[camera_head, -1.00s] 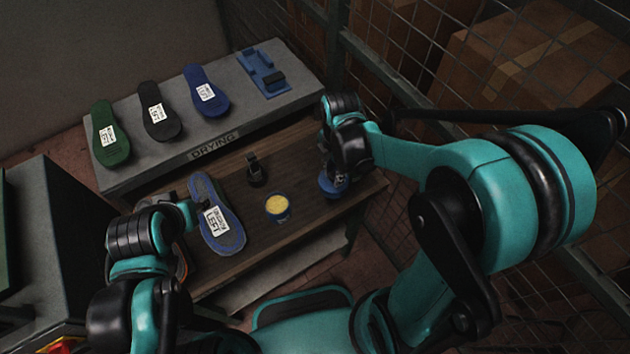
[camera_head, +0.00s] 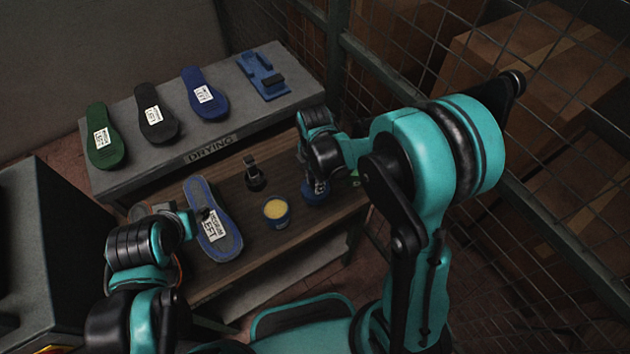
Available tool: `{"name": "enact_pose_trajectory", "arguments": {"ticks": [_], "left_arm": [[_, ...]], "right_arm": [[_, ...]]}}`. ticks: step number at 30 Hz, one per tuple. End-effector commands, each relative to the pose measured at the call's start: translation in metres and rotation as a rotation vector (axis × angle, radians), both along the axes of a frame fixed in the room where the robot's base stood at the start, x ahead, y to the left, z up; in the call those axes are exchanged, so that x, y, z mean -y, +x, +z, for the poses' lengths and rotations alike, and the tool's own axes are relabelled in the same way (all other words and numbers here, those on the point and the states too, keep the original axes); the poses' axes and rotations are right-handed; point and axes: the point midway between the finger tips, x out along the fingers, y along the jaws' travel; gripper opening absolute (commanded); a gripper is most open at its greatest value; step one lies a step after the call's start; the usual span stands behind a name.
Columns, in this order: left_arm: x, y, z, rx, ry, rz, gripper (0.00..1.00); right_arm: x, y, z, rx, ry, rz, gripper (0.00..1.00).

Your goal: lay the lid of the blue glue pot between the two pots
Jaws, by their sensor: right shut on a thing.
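The blue glue pot (camera_head: 276,214) stands open on the brown wooden bench, with yellow glue showing in its top. My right gripper (camera_head: 318,184) points down just right of it and is shut on the blue lid (camera_head: 314,196). I cannot tell whether the lid touches the bench. A small green patch (camera_head: 356,180), perhaps the second pot, shows at the right end of the bench, mostly hidden by my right arm. My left gripper (camera_head: 188,220) is at the left, beside a blue-grey insole (camera_head: 214,222); its fingers are not clear.
A black upright item (camera_head: 254,176) stands behind the blue pot. The grey drying shelf (camera_head: 172,170) behind holds green, black and blue soles and a blue fixture (camera_head: 264,78). Wire mesh (camera_head: 540,160) bounds the right. A dark cabinet (camera_head: 50,240) stands at the left.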

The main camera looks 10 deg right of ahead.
Motion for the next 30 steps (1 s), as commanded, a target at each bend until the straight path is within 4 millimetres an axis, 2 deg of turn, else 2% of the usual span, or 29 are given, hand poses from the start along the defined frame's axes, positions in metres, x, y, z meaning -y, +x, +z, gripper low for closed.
{"name": "enact_pose_trajectory", "arguments": {"ticks": [3, 4, 6, 14, 18, 20, 30], "left_arm": [[0.000, 0.000, -0.005, 0.000, 0.000, 0.000, 0.40], [0.000, 0.000, -0.004, 0.000, 0.000, 0.000, 0.40], [0.000, 0.000, -0.003, 0.000, 0.000, 0.000, 0.40], [0.000, 0.000, -0.003, 0.000, 0.000, 0.000, 0.40], [0.000, 0.000, 0.003, 0.000, 0.000, 0.000, 0.40], [0.000, 0.000, 0.006, 0.000, 0.000, 0.000, 0.40], [0.000, 0.000, 0.029, 0.000, 0.000, 0.000, 0.40]], "right_arm": [[0.000, 0.000, -0.005, 0.000, 0.000, 0.000, 0.00], [0.000, 0.000, -0.004, 0.000, 0.000, 0.000, 0.33], [0.000, 0.000, -0.003, 0.000, 0.000, 0.000, 0.46], [0.000, 0.000, -0.003, 0.000, 0.000, 0.000, 0.46], [0.000, 0.000, 0.005, 0.000, 0.000, 0.000, 0.46], [0.000, 0.000, 0.014, 0.000, 0.000, 0.000, 0.46], [0.000, 0.001, 0.089, 0.000, 0.000, 0.000, 0.46]]}}
